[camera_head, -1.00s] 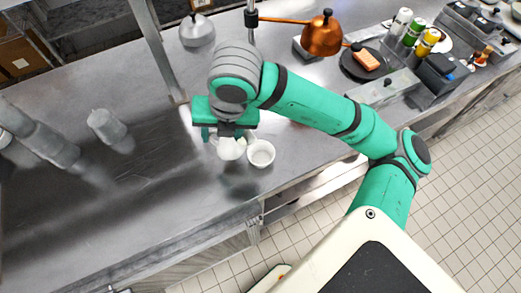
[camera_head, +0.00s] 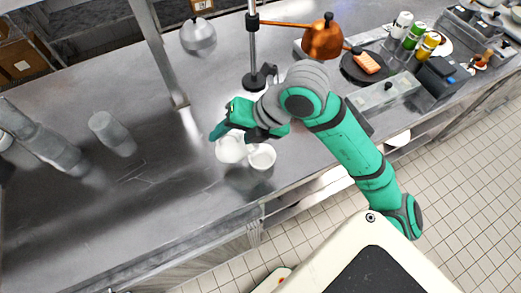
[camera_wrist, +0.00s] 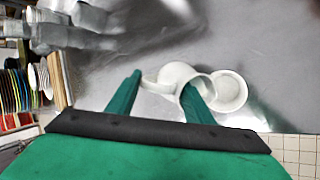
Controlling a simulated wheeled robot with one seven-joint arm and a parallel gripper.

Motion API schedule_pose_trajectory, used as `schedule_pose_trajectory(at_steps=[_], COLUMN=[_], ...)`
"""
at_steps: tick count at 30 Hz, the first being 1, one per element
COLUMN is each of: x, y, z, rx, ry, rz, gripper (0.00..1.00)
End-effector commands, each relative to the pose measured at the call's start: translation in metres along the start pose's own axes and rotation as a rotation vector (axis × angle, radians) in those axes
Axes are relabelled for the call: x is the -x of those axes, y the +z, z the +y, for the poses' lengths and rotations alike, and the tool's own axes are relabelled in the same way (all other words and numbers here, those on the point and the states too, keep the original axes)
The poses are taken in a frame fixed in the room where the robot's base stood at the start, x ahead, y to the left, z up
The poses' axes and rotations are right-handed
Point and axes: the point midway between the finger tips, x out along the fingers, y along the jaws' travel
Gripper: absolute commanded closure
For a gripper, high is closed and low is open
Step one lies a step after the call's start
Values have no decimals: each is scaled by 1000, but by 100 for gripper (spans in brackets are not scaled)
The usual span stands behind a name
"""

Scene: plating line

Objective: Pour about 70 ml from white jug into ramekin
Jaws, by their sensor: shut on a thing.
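The white jug (camera_head: 229,151) is held by my gripper (camera_head: 236,130) just left of the white ramekin (camera_head: 262,158), above the steel counter. The ramekin (camera_wrist: 229,91) is right beside the jug's rim in that view. The jug looks tilted towards the ramekin. I cannot see a stream, and the liquid levels in both are unclear.
A metal stand (camera_head: 253,50) with copper lamps rises behind my arm. A dark plate (camera_head: 366,65) with food and several bottles (camera_head: 414,34) stand at the back right. A grey cup (camera_head: 109,130) is at left. The counter's front left is clear.

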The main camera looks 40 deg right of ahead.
Motion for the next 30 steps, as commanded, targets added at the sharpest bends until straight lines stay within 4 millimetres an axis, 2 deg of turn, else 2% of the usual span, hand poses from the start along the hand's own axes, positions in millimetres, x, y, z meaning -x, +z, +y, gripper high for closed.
schedule_pose_trajectory(at_steps=[6, 17, 30], x=[7, 7, 12], y=[3, 4, 5], z=[-7, 1, -2], rx=[-21, -17, -30], ry=[39, 109, 188], rz=[-13, -7, -12], gripper=[93, 93, 93])
